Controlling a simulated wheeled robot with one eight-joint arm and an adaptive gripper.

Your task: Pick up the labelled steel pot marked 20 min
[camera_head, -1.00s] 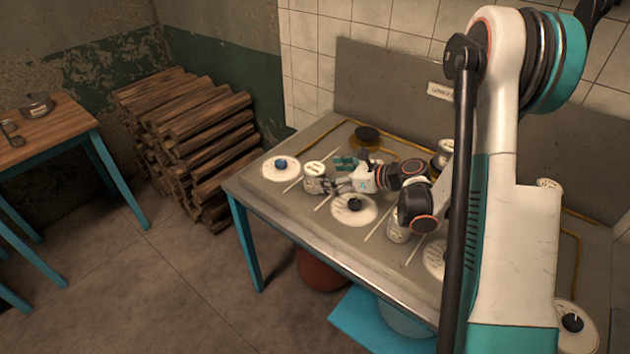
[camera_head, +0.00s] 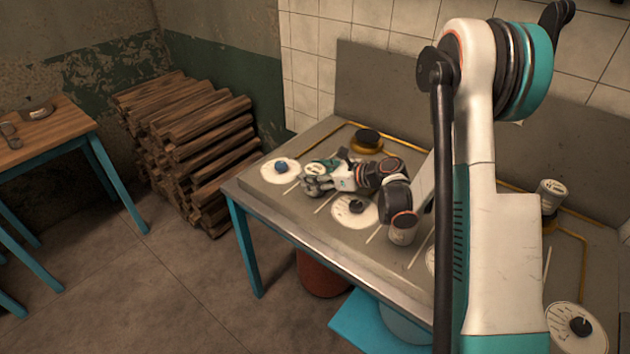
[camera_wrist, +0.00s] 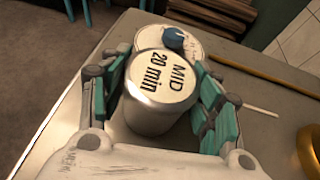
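The steel pot (camera_wrist: 152,115) has a white lid label reading "MID 20 min" and stands upright on the grey worktop (camera_wrist: 70,125) in the wrist view. My gripper (camera_wrist: 160,62) is around it, with one teal-padded finger on each side. The fingers are spread, with narrow gaps beside the pot; firm contact does not show. In the head view my gripper (camera_head: 316,180) is low over the table's left part and hides most of this pot.
A white dial with a blue knob (camera_wrist: 173,38) lies just beyond the pot. Another dial (camera_head: 354,210) is right of my gripper. Other pots (camera_head: 404,230) (camera_head: 552,195) stand farther right. A black burner (camera_head: 367,140) and brass pipe lie behind. Stacked logs (camera_head: 190,140) are left of the table.

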